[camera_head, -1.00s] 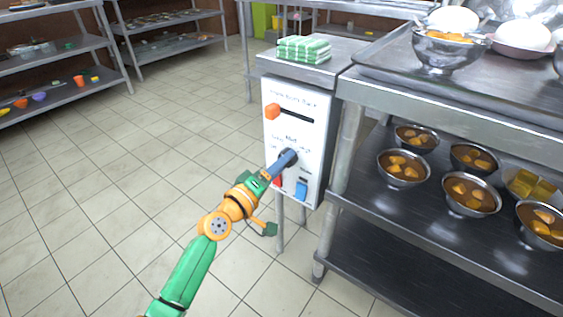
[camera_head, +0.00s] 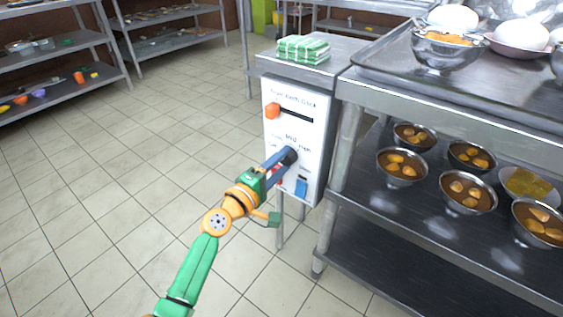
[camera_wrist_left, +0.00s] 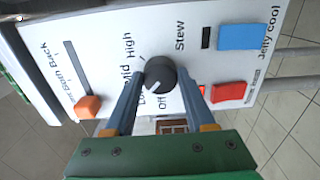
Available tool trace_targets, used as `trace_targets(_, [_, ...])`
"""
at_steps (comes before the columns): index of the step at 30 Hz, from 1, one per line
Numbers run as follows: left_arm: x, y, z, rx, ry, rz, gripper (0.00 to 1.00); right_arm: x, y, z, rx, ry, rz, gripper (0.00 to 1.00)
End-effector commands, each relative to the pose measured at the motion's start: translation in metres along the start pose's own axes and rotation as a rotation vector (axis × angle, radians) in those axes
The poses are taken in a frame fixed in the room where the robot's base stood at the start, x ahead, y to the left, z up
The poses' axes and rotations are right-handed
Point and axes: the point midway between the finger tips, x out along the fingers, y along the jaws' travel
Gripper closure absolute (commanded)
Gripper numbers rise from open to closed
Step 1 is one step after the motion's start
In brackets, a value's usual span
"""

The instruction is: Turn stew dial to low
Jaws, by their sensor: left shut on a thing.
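The stew dial (camera_head: 291,156) is a round dark knob on the white control panel (camera_head: 312,128). In the left wrist view, the dial (camera_wrist_left: 160,74) sits between the two blue fingers, with the labels Off, Low, Mid and High around it. A small light mark shows on its lower left face, roughly toward the Off and Low side. My left gripper (camera_head: 286,159) reaches the panel from the lower left and is shut on the dial; its fingertips also show in the left wrist view (camera_wrist_left: 159,72). My right gripper is out of view.
The panel also has an orange slider (camera_head: 272,111), a blue switch (camera_head: 301,187) and a red switch (camera_wrist_left: 228,92) close to the fingers. Green striped cloths (camera_head: 303,49) lie on top. A metal shelf with bowls (camera_head: 402,167) stands to the right. The floor at left is clear.

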Motion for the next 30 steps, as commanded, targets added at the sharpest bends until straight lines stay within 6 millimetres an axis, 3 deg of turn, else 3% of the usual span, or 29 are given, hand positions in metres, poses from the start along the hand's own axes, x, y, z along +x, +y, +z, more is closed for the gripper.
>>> trace_targets(8, [0.000, -0.001, 0.000, 0.000, -0.001, -0.002, 1.00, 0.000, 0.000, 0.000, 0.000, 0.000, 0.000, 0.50])
trace_targets(9, [0.000, -0.001, 0.000, 0.000, -0.001, -0.002, 0.37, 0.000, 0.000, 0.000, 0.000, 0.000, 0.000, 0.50])
trace_targets(12, [0.000, -0.001, 0.000, 0.000, 0.000, -0.001, 0.15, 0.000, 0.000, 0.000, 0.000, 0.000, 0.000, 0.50])
trace_targets(22, [-0.006, 0.000, 0.000, 0.000, 0.001, -0.002, 0.15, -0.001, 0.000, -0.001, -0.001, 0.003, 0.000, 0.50])
trace_targets(30, [-0.058, 0.000, 0.000, 0.001, 0.000, -0.004, 0.15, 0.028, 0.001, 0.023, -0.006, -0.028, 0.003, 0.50])
